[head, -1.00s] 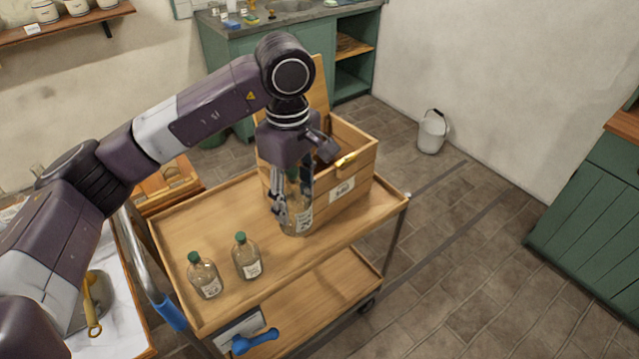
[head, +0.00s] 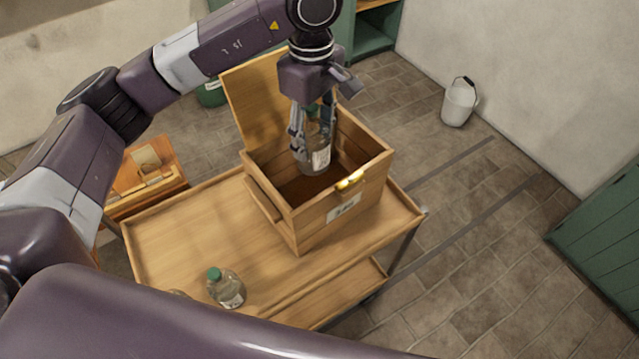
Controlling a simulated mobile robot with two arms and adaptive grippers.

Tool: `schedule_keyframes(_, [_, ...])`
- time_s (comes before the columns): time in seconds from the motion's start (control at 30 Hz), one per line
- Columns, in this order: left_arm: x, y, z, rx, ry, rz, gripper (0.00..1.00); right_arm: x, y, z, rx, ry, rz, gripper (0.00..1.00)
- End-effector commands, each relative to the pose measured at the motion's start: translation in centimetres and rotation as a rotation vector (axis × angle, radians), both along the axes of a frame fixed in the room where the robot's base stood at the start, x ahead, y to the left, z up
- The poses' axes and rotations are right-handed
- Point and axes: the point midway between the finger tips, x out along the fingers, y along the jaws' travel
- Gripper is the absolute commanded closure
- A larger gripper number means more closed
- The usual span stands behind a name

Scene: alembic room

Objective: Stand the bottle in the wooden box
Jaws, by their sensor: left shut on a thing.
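The wooden box (head: 283,229) stands on the right part of the wooden cart top, its lid (head: 250,98) raised at the back. It has a brass clasp and a label on its front. My left gripper (head: 312,137) points down over the box opening and is shut on a clear glass bottle (head: 317,158) with a green cap and white label. The bottle is upright, and its lower end shows against the box interior. I cannot tell whether it touches the floor of the box. My right gripper is not in view.
Another green-capped bottle (head: 226,290) stands at the cart's front left, with a further one mostly hidden behind my arm. The cart top (head: 190,235) is clear left of the box. A white bucket (head: 458,103) stands on the tiled floor.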

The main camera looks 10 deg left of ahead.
Motion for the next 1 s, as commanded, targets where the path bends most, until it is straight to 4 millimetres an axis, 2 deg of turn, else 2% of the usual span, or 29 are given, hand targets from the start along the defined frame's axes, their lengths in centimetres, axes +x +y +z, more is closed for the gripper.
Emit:
schedule_keyframes(0.1, [-0.2,0.1,-2.2,0.001,0.009,0.0,0.96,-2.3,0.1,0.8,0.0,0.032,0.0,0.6])
schedule_keyframes(0.27, [-0.2,0.0,-6.3,0.001,0.009,0.001,0.96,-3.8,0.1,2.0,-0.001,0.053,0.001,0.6])
schedule_keyframes(0.4, [-0.2,0.0,-10.0,0.0,0.008,0.002,0.96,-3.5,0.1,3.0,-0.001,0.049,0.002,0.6])
schedule_keyframes(0.53, [-0.2,0.0,-12.8,0.001,0.006,0.001,0.96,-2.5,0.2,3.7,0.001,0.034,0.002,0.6])
schedule_keyframes(0.7, [0.0,-0.1,-14.8,0.0,0.001,0.0,0.96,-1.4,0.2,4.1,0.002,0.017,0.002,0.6])
schedule_keyframes(0.83, [-0.1,0.0,-16.0,-0.001,0.004,0.001,0.96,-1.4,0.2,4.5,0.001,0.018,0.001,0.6])
schedule_keyframes(1.0, [-0.1,-0.1,-18.5,0.0,0.003,0.001,0.96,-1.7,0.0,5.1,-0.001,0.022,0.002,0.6])
